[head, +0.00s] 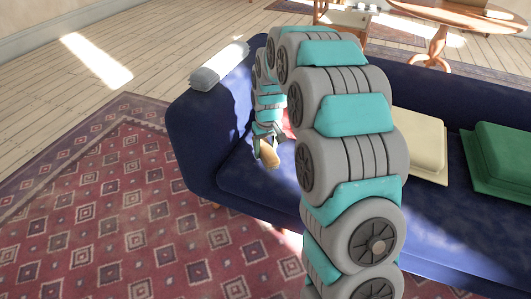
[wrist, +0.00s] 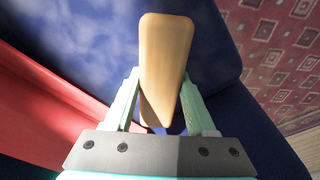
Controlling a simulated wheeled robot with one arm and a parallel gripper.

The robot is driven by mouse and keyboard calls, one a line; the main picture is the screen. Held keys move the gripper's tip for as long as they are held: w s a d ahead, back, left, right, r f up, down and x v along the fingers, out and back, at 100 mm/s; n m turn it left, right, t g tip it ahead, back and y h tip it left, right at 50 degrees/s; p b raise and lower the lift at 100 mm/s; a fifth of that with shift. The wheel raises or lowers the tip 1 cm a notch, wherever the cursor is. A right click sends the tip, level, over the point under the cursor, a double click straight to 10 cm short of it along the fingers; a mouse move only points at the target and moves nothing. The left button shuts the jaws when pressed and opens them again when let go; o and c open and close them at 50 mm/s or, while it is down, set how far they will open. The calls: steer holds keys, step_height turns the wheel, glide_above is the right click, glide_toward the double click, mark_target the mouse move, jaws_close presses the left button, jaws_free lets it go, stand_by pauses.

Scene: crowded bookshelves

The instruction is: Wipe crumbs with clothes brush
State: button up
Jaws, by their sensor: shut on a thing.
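My gripper (wrist: 160,92) is shut on a clothes brush (wrist: 166,48) with a smooth, pale wooden body. The brush stands out between the two teal fingers in the wrist view. In the head view the brush (head: 269,155) shows as a small tan shape below my gripper (head: 264,141), over the left end of the blue sofa (head: 243,178). The bristles cannot be made out. I see no crumbs in either view. I cannot tell whether the brush touches the sofa.
A red object (wrist: 50,105) lies close to the left of my gripper in the wrist view. A light grey bolster (head: 218,66) rests on the sofa's left arm. A cream cushion (head: 418,148) and a green cushion (head: 500,160) are farther right. Patterned rug lies in front.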

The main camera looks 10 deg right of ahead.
mark_target(265, 147)
steer(key=shift+r+p, duration=0.35)
steer(key=shift+r, duration=1.55)
steer(key=shift+s+f, duration=0.1)
